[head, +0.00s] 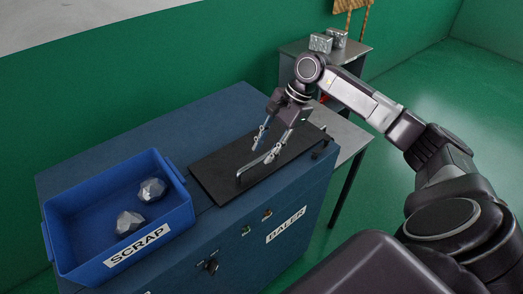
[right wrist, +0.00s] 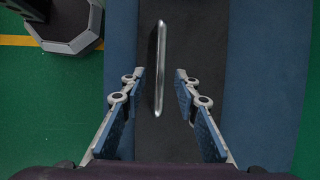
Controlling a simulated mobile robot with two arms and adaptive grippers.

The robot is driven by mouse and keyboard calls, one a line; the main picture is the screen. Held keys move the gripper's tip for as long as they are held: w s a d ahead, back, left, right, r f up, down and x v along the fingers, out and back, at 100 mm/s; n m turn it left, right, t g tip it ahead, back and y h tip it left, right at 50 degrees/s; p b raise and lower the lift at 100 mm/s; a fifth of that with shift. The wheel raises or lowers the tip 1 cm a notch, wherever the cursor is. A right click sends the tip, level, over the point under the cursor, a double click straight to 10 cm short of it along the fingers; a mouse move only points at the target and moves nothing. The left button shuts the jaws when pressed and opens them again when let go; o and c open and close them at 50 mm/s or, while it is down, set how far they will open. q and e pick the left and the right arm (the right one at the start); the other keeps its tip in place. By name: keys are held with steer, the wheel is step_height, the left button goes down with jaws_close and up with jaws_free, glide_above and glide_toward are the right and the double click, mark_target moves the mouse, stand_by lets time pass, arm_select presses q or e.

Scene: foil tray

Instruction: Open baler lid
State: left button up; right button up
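The baler (head: 230,235) is a dark blue cabinet with a "BALER" label on its front. Its lid (head: 215,165) is a flat black panel lying closed on top. A silver bar handle (head: 255,168) runs along the lid near its front edge; the right wrist view shows it too (right wrist: 159,70). My right gripper (head: 262,152) points down over the handle. In the right wrist view the open fingers (right wrist: 159,76) stand on either side of the handle, with a gap on both sides. I cannot tell how far above the lid the fingertips are. My left gripper is not in view.
A blue "SCRAP" bin (head: 82,258) with two crumpled foil lumps (head: 152,190) stands on the baler's left part. Behind the baler is a grey side table (head: 362,52) with metallic blocks (head: 321,43). Knobs and lights sit on the baler's front. Green floor is free at right.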

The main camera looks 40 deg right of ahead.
steer(key=shift+x, duration=1.15)
jaws_close()
